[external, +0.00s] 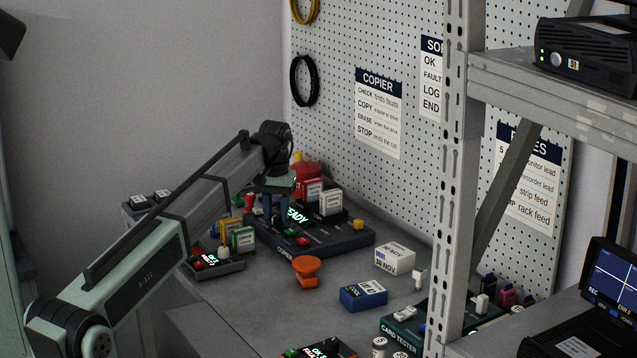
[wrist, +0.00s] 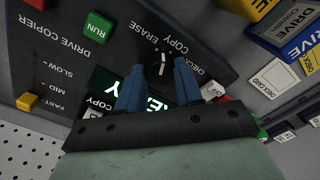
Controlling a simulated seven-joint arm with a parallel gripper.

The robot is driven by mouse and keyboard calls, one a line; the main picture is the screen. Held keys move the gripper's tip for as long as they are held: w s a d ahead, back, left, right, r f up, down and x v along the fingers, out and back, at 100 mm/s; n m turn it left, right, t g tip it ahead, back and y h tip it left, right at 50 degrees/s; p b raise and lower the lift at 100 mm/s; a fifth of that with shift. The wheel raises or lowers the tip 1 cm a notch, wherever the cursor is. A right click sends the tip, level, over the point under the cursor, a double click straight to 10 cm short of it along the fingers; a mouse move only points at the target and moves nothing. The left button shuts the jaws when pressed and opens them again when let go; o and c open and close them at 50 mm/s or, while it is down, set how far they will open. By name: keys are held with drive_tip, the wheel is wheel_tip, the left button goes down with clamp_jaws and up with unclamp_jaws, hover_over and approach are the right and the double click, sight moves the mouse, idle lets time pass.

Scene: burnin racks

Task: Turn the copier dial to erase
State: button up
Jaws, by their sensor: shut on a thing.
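The drive copier (external: 345,243) is a dark box on the bench, with a lit display reading READY. In the wrist view its panel (wrist: 75,60) shows upside down, with a dark round dial (wrist: 160,66) and the words COPY, ERASE and CHECK around it. A pale mark shows on the dial; I cannot tell surely which word it points to. My gripper (wrist: 158,80) has its blue fingers on both sides of the dial, shut on it. In the external view my gripper (external: 274,208) is down over the copier and hides the dial.
White-labelled drives (external: 330,203) stand upright at the copier's back. A green RUN button (wrist: 98,27) and a yellow speed slider (wrist: 27,101) are on its panel. An orange stand (external: 307,269) and a blue box (external: 363,296) sit in front. A shelf post (external: 452,180) rises at right.

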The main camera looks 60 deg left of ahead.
sight(276, 215)
drive_tip(key=shift+n, duration=1.7)
drive_tip(key=o, duration=1)
drive_tip(key=shift+r, duration=0.1)
wheel_tip(276, 215, up, 14)
drive_tip(key=shift+f, duration=0.15)
